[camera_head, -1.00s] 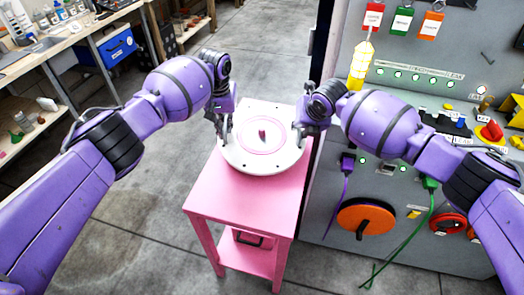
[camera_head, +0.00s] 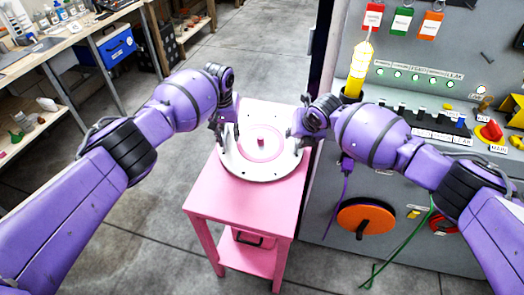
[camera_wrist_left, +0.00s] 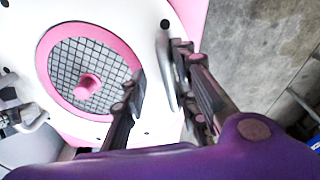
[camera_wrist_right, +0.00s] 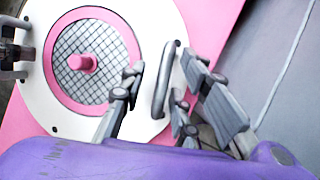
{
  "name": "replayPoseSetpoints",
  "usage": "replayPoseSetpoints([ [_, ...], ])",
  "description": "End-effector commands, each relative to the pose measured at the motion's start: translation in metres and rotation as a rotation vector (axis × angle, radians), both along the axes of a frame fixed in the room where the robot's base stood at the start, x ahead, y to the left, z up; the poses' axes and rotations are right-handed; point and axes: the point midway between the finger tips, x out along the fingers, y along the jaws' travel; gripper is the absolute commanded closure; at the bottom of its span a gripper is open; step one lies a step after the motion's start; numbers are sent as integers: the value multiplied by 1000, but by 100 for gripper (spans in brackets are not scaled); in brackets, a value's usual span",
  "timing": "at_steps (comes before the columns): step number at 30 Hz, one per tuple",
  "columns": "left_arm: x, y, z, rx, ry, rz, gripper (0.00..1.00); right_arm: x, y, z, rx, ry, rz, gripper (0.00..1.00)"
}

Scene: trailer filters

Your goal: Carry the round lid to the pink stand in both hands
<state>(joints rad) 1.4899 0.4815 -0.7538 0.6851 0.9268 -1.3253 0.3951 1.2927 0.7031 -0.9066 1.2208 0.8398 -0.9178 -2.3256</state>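The round white lid (camera_head: 240,168) lies flat on the pink stand (camera_head: 235,196), covering much of its top. It has a pink ring, a mesh centre and a pink knob (camera_wrist_left: 88,86). My left gripper (camera_head: 226,135) is at the lid's left side. Its fingers are open, apart on either side of a lid handle (camera_wrist_left: 168,70). My right gripper (camera_head: 295,132) is at the right side, with open fingers on either side of the other handle (camera_wrist_right: 164,80). The wrist views show gaps between fingers and handles.
A workbench (camera_head: 70,45) with shelves is at the left. The floor left of the stand is open.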

Motion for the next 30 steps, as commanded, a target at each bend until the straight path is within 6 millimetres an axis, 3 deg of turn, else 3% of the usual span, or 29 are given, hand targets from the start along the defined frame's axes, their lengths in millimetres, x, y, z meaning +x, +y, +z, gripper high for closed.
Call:
replayPoseSetpoints([
  [13,0,5,0,7,1,5,71,2,-5,0,-5,0,-9,70],
  [17,-1,5,8,7,0,4,71,2,-6,0,-5,-1,-9,70],
  [30,-13,5,94,5,-2,4,71,2,-6,0,-5,-1,-11,70],
])
